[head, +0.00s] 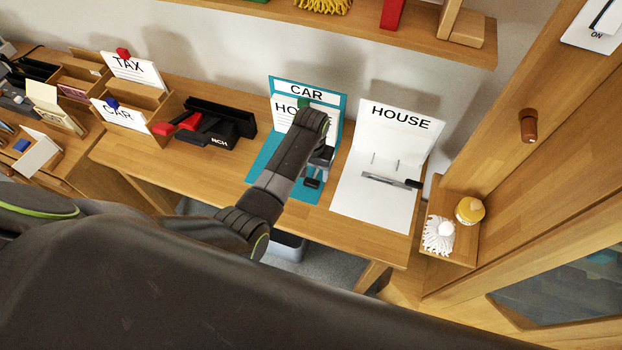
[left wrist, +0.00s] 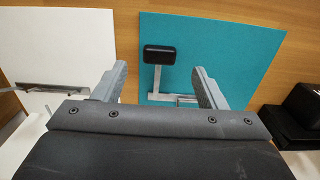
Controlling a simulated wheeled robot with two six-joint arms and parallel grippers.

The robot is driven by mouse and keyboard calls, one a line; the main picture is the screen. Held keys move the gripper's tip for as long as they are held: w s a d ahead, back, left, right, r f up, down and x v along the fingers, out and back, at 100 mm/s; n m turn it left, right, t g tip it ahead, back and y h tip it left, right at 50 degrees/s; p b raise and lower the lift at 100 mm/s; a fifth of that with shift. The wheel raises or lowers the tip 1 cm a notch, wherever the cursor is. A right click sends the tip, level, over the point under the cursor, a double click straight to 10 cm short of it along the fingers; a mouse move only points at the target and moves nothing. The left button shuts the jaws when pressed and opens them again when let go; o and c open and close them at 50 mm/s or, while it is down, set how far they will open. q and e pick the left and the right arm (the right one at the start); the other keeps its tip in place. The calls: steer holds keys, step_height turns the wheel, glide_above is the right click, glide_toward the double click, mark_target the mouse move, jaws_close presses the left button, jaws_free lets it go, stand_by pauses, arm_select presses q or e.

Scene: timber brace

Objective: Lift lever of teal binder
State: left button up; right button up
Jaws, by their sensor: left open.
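The teal binder (head: 266,166) lies open on the desk in the head view, with a CAR label on its raised cover. My left arm hides part of it. Its black-tipped lever (head: 312,183) shows just beside my left gripper (head: 319,160). In the left wrist view the teal binder (left wrist: 235,50) fills the middle, and the black lever tip (left wrist: 160,54) on its metal arm sits between the lines of the two fingers. My left gripper (left wrist: 160,72) is open and empty, with a finger on each side of the lever. I cannot tell if either finger touches it. My right gripper is not in view.
A white HOUSE binder (head: 362,208) with a metal lever lies open to the right. A black hole punch (head: 225,128) and red stapler-like item (head: 180,122) are to the left, beside a wooden card sorter (head: 148,100). A shelf (head: 400,38) overhangs the back.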

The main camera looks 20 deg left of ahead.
mark_target(311, 183)
arm_select(q)
steer(key=shift+f, duration=3)
steer(key=c, duration=1.4)
steer(key=shift+b, duration=0.3)
